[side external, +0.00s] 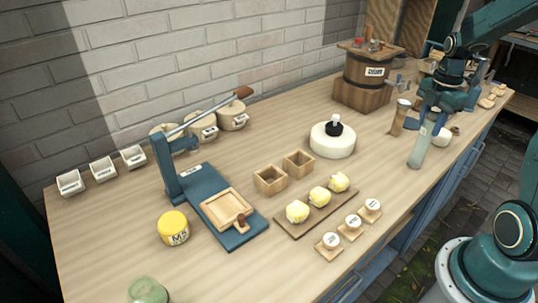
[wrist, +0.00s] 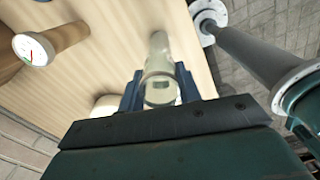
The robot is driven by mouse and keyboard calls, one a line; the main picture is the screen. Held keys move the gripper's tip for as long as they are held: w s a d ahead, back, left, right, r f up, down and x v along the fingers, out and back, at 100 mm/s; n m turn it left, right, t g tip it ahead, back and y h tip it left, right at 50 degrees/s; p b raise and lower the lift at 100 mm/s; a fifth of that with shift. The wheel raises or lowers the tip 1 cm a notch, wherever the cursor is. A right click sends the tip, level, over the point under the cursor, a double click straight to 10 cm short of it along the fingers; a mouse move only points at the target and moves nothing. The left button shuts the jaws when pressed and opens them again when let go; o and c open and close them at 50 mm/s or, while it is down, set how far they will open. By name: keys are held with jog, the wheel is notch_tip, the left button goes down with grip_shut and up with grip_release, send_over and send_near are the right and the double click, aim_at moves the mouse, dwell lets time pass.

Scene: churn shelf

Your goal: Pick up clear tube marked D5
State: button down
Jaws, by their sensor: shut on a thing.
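A clear tube (side external: 419,148) hangs upright between the jaws of my gripper (side external: 431,110) at the right part of the bench. In the wrist view the tube (wrist: 159,62) stands between the two blue fingers of my gripper (wrist: 160,92), which are shut on it. A dark mark shows on the tube near the fingers, too small to read. In the side view the tube's lower end is near the bench's front edge; I cannot tell whether it touches the bench top.
A brown wooden stand (side external: 400,117) with a pale round top is just left of the tube. A round white item (side external: 441,137) is close behind it.

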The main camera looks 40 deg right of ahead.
notch_tip(320, 180, up, 20)
dwell(0.7)
dwell(0.5)
